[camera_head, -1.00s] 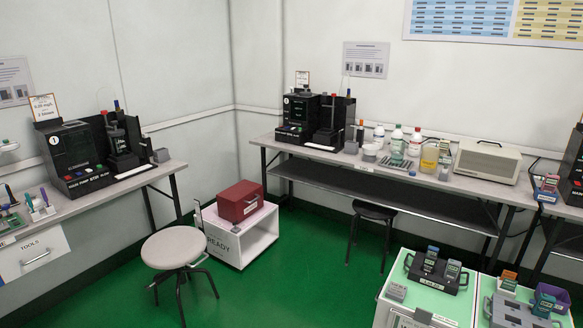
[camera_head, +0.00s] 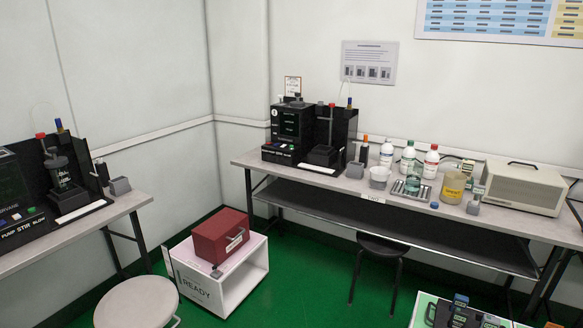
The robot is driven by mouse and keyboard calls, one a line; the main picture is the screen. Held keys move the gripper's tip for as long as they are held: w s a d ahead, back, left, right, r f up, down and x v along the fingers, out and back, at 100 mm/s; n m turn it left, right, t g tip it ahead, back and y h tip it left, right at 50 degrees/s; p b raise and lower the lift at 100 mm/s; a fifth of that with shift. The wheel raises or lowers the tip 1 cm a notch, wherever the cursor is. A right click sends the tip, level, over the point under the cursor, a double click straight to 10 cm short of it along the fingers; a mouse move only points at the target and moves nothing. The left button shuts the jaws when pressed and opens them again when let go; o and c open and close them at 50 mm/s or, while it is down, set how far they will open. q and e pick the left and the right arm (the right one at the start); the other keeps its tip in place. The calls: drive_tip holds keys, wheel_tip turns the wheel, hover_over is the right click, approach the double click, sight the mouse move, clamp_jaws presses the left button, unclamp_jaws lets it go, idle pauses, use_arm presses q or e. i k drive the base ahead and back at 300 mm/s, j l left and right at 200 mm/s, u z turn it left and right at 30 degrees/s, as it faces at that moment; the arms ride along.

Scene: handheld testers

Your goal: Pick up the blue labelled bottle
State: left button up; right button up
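The blue labelled bottle (camera_head: 387,153) is white and stands upright on the back bench (camera_head: 330,186), at the left end of a row of three bottles. Beside it stand a green labelled bottle (camera_head: 408,158) and a red labelled bottle (camera_head: 431,162). A white bowl-like container (camera_head: 379,177) stands just in front of the blue labelled bottle, near its base. Neither of my grippers is in view.
A black tester (camera_head: 292,130) stands left of the bottles, a beige case (camera_head: 522,187) and yellow jar (camera_head: 453,187) to the right. On the floor are a black stool (camera_head: 380,246), a white stool (camera_head: 136,303) and a white cart (camera_head: 232,285) carrying a red box (camera_head: 221,236).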

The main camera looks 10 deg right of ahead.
sight(386, 152)
drive_tip(key=i+j+z, duration=0.1)
drive_tip(key=i+z, duration=0.25)
drive_tip(key=i+j+z, duration=0.3)
drive_tip(key=i, duration=0.25)
drive_tip(key=i+j+z, duration=0.2)
drive_tip(key=z, duration=0.15)
drive_tip(key=i+j+z, duration=0.8)
drive_tip(key=j+z, duration=0.2)
drive_tip(key=j, duration=0.15)
drive_tip(key=i+j+z, duration=0.15)
drive_tip(key=j+z, duration=0.15)
drive_tip(key=j, duration=0.15)
